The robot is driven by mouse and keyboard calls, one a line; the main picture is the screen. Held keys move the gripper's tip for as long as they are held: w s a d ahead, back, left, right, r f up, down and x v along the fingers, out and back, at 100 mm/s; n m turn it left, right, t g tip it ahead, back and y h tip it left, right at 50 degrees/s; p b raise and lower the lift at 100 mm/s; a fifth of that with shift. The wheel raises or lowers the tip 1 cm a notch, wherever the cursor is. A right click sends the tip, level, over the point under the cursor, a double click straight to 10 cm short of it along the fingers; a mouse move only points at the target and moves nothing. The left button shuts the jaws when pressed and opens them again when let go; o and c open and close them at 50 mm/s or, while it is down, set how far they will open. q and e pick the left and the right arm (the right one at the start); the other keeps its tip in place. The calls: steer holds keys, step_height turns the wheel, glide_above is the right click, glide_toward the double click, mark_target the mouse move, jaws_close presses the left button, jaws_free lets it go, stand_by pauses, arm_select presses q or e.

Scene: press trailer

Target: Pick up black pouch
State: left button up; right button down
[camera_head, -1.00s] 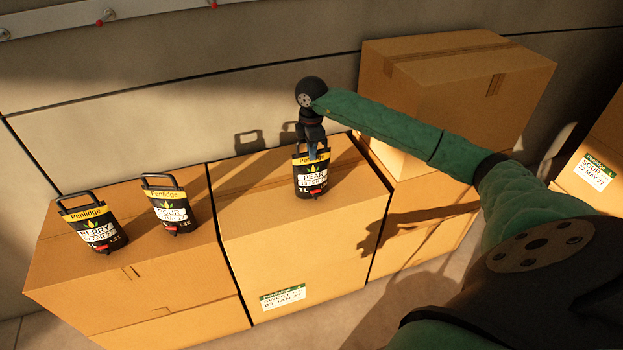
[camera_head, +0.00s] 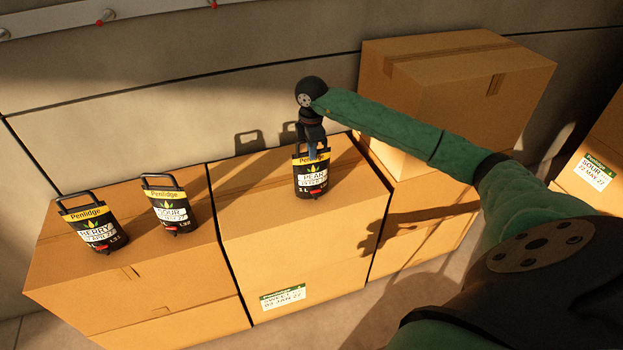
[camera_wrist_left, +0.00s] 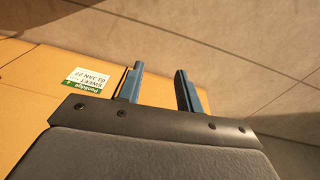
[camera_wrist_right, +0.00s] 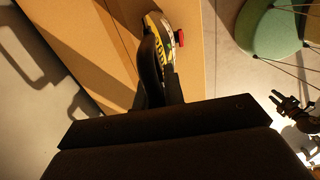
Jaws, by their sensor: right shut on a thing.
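A black pouch labelled PEAR (camera_head: 312,182) with a yellow Penlidge band stands upright on the middle box (camera_head: 250,225). My right gripper (camera_head: 312,150) is above it, pointing down, shut on its top handle. In the right wrist view the fingers (camera_wrist_right: 160,92) close on the dark handle, with the pouch (camera_wrist_right: 160,38) and its red cap beyond. Two more black pouches stand on the left box: BERRY (camera_head: 92,228) and SOUR (camera_head: 170,208). My left gripper shows only in the left wrist view (camera_wrist_left: 160,80); it is open and empty.
The left box (camera_head: 130,295) adjoins the middle one. A taller box stack (camera_head: 455,85) stands to the right, and another labelled box (camera_head: 600,165) is at the far right edge. A wall (camera_head: 150,90) runs close behind the boxes. Bare box top lies around the PEAR pouch.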

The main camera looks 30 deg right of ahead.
arm_select(q)
steer(key=shift+w, duration=0.1)
arm_select(e)
steer(key=shift+w+r, duration=0.1)
steer(key=shift+r, duration=0.05)
